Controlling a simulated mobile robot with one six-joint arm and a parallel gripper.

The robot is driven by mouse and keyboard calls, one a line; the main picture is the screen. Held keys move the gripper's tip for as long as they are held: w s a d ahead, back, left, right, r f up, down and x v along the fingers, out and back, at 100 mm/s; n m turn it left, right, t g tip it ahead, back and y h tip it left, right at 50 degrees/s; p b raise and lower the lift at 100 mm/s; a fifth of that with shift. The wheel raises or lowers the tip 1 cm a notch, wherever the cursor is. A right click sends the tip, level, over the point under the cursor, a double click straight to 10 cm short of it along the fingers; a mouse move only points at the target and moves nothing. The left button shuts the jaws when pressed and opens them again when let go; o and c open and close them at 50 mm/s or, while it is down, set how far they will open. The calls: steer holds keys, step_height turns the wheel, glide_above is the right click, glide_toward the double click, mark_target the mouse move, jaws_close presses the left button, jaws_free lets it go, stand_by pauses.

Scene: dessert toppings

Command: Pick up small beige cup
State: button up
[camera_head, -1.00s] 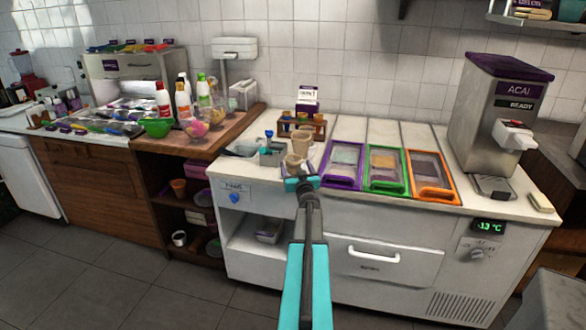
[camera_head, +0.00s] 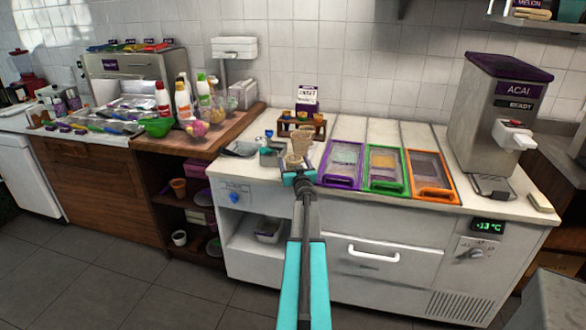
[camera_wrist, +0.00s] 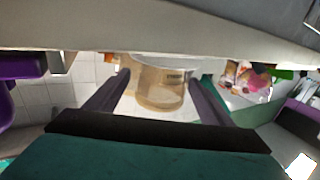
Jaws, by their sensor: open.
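A small beige cup (camera_head: 293,160) stands at the front of the white counter, in front of a taller beige cup (camera_head: 302,141). My gripper (camera_head: 297,173) is open at the counter's front edge, right at the small cup. In the wrist view the small beige cup (camera_wrist: 160,88) sits between the two dark fingers of my gripper (camera_wrist: 159,78), with a visible gap to each finger. Its upper part is partly cut off by a pale band across the view.
Purple (camera_head: 342,166), green (camera_head: 386,170) and orange (camera_head: 431,176) framed bins lie right of the cups. A wooden rack (camera_head: 302,126) stands behind, with a grey container (camera_head: 271,157) to the left. An acai machine (camera_head: 502,120) is at right.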

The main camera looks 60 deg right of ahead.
steer(key=c, duration=1.1)
steer(key=shift+r, duration=0.1)
steer(key=shift+r, duration=0.6)
step_height(320, 180, up, 2)
steer(key=shift+r+p, duration=0.1)
steer(key=shift+p, duration=0.4)
steer(key=v, duration=0.5)
steer(key=r+v, duration=0.1)
steer(key=v, duration=1)
steer(key=shift+s+d+r, duration=0.2)
steer(key=shift+s+d, duration=0.1)
steer(key=shift+s, duration=0.05)
steer(key=shift+w, duration=0.15)
